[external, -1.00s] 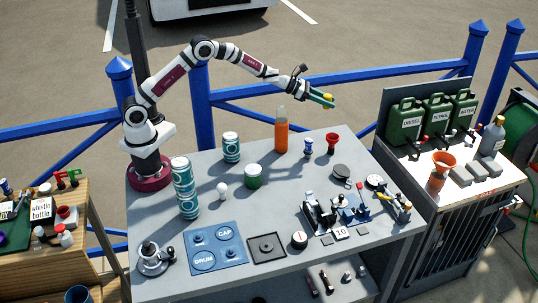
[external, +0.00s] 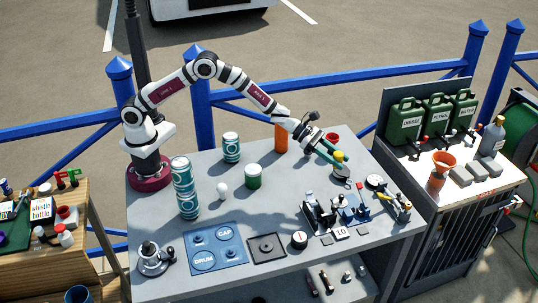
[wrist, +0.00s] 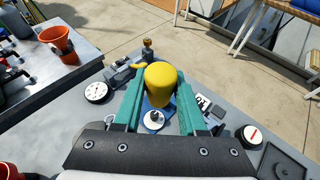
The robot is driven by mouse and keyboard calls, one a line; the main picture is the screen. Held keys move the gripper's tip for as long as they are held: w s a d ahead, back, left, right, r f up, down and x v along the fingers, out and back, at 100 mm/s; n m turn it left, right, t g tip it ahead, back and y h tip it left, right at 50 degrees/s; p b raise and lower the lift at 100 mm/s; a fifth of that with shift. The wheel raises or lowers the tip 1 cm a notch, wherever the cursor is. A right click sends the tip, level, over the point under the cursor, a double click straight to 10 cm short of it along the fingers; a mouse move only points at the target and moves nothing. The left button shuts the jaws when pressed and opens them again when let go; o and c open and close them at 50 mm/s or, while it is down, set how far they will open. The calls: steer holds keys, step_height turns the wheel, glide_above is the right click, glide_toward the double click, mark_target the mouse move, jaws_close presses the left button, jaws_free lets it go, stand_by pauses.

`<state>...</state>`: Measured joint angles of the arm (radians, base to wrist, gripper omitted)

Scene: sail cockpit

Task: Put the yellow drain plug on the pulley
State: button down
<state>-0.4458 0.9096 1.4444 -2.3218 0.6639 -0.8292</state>
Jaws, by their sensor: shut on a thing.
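My gripper (external: 340,166) has its two teal fingers closed on the yellow drain plug (external: 339,156). In the wrist view the plug (wrist: 160,84) sits between the fingertips. My gripper is low over the back right of the grey table, pointing down and to the right. In the wrist view I cannot make out this piece with certainty.
A white dial (external: 375,181), blue-based deck fittings (external: 347,210) and a 10 sign (external: 341,233) stand close in front. An orange bottle (external: 281,137) and a red cup (external: 332,138) are behind. Cans and a green jar (external: 253,177) stand to the left.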

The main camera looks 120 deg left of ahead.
steer(key=shift+f, duration=0.55)
glide_above(346, 175)
steer(key=f, duration=0.7)
steer(key=shift+d, duration=0.2)
step_height(346, 175, down, 4)
steer(key=shift+a+f, duration=0.1)
steer(key=shift+a, duration=0.05)
steer(key=shift+f, duration=0.15)
steer(key=shift+c, duration=2.3)
jaws_free()
